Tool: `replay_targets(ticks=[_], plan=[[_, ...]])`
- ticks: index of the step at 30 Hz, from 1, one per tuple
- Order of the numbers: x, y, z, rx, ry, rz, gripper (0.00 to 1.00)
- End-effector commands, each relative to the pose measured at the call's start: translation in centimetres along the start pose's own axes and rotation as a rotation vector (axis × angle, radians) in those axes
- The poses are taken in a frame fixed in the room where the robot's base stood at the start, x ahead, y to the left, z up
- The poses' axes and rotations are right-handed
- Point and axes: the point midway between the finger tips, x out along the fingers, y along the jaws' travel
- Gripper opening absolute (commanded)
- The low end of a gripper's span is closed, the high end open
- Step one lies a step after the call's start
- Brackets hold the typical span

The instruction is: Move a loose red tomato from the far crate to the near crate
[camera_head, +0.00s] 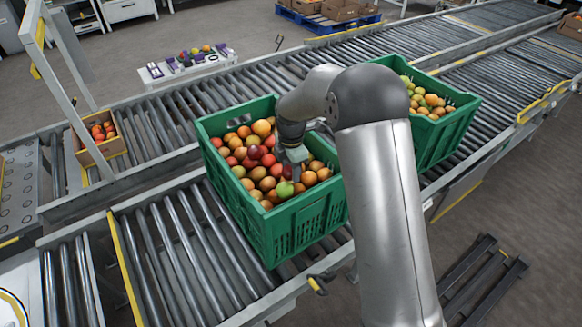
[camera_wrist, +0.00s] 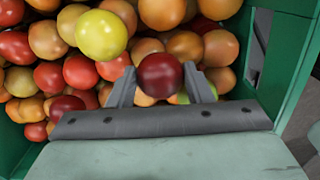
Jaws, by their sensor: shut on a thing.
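My gripper (camera_head: 294,172) is low over the left green crate (camera_head: 292,232), which is full of red, orange and yellowish tomatoes. In the wrist view, its two fingers are shut on a dark red tomato (camera_wrist: 160,76). Other tomatoes lie around and behind the held one, and I cannot tell whether it touches them. A second green crate (camera_head: 440,142) with orange and green tomatoes stands further right and back, partly hidden by my arm.
Crate walls (camera_wrist: 285,60) rise close to the gripper on the right in the wrist view. A small cardboard box (camera_head: 100,152) of red fruit stands at the left. Roller conveyors (camera_head: 180,250) run around the crates, with clear rollers at the front left.

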Motion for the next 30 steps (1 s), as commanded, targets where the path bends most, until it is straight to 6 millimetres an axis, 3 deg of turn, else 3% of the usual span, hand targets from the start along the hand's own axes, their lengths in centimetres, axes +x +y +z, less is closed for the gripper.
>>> replay_targets(ticks=[30], plan=[[1.0, 0.0, -0.1, -0.001, 0.001, 0.000, 0.35]])
